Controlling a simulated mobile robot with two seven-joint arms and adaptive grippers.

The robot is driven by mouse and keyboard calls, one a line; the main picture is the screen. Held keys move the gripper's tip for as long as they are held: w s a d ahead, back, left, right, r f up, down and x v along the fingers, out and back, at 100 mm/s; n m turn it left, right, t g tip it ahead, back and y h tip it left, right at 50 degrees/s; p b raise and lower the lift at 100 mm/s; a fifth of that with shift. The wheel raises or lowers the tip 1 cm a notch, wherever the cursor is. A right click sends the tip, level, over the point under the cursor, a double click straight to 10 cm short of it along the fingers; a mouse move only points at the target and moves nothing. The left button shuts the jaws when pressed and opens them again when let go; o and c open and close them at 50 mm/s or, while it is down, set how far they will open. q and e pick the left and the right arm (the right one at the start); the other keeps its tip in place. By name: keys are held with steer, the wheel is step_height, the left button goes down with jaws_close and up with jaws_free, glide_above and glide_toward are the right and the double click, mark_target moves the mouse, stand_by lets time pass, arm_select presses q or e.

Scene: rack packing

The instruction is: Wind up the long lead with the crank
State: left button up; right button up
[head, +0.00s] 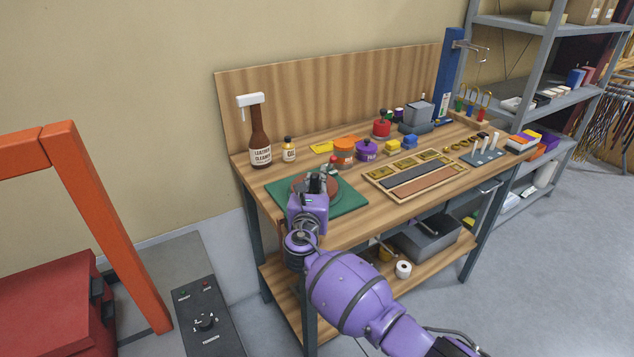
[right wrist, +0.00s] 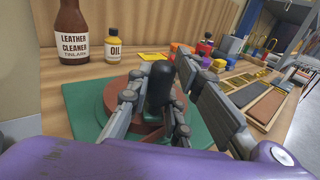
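A round red-brown disc (head: 313,187) lies on a green mat (head: 349,199) at the left end of the workbench. A black upright knob (right wrist: 159,82), which looks like the crank's handle, stands over the disc (right wrist: 113,93) in the right wrist view. My right gripper (head: 318,181) reaches down over the disc. In the wrist view its fingers (right wrist: 160,90) stand on both sides of the knob, with narrow gaps seeming to show beside it. I cannot make out the long lead in either view. My left gripper is not in view.
A leather cleaner bottle (head: 259,137) and an oil bottle (head: 289,150) stand behind the mat. An orange jar (head: 344,151) and a purple jar (head: 366,151) are to the right. A wooden tray (head: 380,191) with strips lies right of the mat. An orange frame (head: 110,235) stands at left.

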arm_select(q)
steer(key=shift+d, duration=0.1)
arm_select(e)
steer(key=o, duration=0.4)
steer(key=shift+c, duration=0.2)
steer(key=shift+s, duration=0.25)
steer(key=s, duration=0.7)
steer(key=s+a, duration=0.1)
steer(key=s, duration=0.3)
steer(key=shift+s+a, duration=0.1)
steer(key=shift+s, duration=0.2)
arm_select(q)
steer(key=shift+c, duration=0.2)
arm_select(e)
steer(key=shift+f, duration=0.1)
